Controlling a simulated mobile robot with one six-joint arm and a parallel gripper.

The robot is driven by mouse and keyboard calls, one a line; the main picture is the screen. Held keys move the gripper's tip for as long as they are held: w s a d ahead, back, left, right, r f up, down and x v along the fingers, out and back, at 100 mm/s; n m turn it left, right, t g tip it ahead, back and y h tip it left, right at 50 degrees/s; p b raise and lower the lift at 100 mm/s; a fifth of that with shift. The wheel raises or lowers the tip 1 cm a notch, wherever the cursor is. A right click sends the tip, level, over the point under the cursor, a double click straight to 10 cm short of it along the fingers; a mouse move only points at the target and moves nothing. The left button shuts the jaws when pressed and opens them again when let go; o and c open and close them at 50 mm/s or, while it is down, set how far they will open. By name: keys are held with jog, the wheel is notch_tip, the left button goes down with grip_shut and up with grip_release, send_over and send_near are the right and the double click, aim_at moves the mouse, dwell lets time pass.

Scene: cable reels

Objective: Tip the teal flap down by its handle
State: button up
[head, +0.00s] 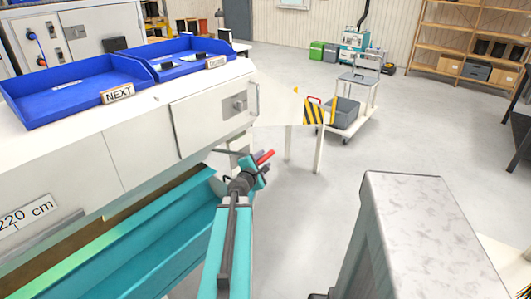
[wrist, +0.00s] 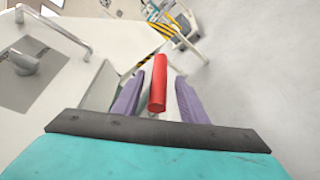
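A long teal panel (head: 150,240), which looks like the flap, runs along the lower front of the white machine in the head view. A red cylindrical handle (head: 265,156) shows at the end of my arm, right of the panel's far end. In the wrist view the red handle (wrist: 158,84) lies lengthwise between the purple fingers of my gripper (wrist: 159,95). The fingers are apart, with a gap showing on each side of the handle. How the handle joins the flap is hidden. My gripper also shows small in the head view (head: 262,166).
Blue trays (head: 75,92) stand on the white machine top. A metal door handle (wrist: 60,30) is left of my gripper. Open floor lies between.

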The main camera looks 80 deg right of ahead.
jog(key=shift+x, duration=0.75)
grip_shut()
